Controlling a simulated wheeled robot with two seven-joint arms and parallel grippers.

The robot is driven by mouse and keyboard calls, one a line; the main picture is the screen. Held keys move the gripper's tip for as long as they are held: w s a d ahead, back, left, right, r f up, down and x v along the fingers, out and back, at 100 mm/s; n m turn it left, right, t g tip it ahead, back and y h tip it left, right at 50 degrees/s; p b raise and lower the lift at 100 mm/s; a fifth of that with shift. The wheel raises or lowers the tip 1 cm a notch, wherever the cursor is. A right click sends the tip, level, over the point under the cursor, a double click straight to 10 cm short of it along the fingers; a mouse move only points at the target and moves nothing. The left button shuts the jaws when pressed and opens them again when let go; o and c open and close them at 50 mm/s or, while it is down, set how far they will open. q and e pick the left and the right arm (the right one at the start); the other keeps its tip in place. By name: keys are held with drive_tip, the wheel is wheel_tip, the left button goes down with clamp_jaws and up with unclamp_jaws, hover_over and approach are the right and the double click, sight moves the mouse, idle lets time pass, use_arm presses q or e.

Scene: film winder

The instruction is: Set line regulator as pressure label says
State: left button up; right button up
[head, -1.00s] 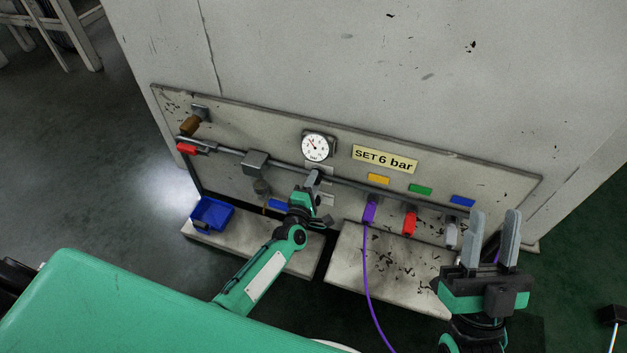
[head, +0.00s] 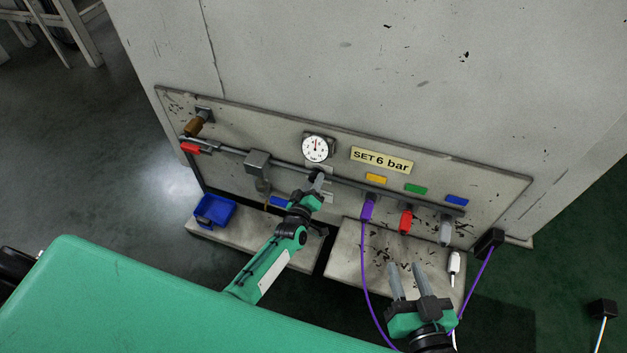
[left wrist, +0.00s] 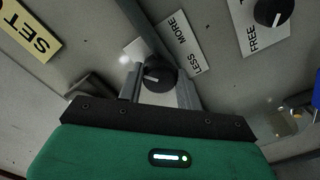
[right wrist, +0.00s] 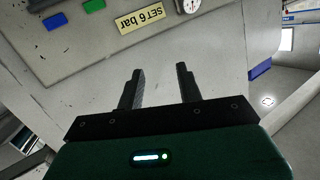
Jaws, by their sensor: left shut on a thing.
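The yellow pressure label (head: 381,160) reads "SET 6 bar"; it also shows in the right wrist view (right wrist: 140,18). Left of it is a round white gauge (head: 318,148), its needle roughly upright; the numbers are too small to read. My left gripper (head: 318,176) is at the panel below the gauge. In the left wrist view, its fingers (left wrist: 158,80) are shut on the black regulator knob (left wrist: 160,72), with a white pointer mark, beside a "LESS MORE" plate (left wrist: 182,45). My right gripper (head: 408,266) is open and empty, low in front of the panel; its fingers (right wrist: 160,72) stand apart.
A second black knob (left wrist: 272,12) is on a "FREE" plate. Purple (head: 367,208), red (head: 405,221) and grey (head: 445,233) connectors hang from the pipe. A purple cable (head: 366,270) runs down near my right gripper. A blue bin (head: 213,211) sits on the left ledge.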

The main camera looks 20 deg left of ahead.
use_arm(q)
drive_tip(key=shift+m+p, duration=0.3)
drive_tip(key=shift+m, duration=0.9)
use_arm(e)
drive_tip(key=shift+s+f+g, duration=0.4)
drive_tip(key=shift+f+g, duration=0.05)
drive_tip(key=shift+f, duration=0.15)
drive_tip(key=shift+s+f+g, duration=0.35)
drive_tip(key=shift+f+g, duration=0.1)
drive_tip(key=shift+f, duration=0.1)
use_arm(q)
drive_tip(key=shift+f, duration=0.1)
drive_tip(key=o, duration=1)
drive_tip(key=s+p, duration=0.1)
drive_tip(key=s, duration=0.3)
drive_tip(key=s+p, duration=0.1)
drive_tip(key=s, duration=0.8)
drive_tip(key=shift+s+a+p, duration=0.25)
drive_tip(key=shift+s+p, duration=0.15)
use_arm(e)
drive_tip(key=d+g+h, duration=0.1)
drive_tip(key=d+g, duration=0.1)
drive_tip(key=d, duration=0.1)
drive_tip(key=d+f+g+h, duration=0.1)
drive_tip(key=shift+s+d+g+h, duration=0.3)
drive_tip(key=shift+s, duration=0.1)
